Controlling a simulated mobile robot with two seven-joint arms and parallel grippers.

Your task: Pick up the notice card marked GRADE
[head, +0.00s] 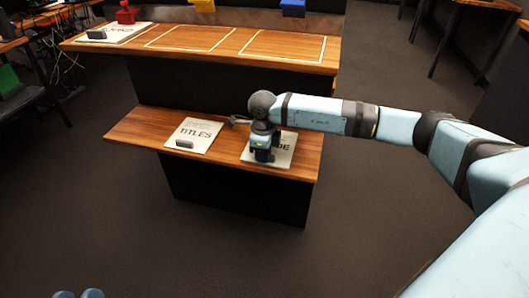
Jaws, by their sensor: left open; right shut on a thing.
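The white notice card (286,157) lies on the right part of the lower wooden shelf. Only the end of its word, "DE", shows; my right gripper hides the rest. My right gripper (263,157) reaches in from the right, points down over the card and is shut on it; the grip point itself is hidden. The card looks flat on the shelf, and I cannot tell any lift.
The upper shelf (185,59) has white-outlined empty areas and another card (125,31). Red (126,13), yellow (241,4) and blue (292,8) objects stand behind.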

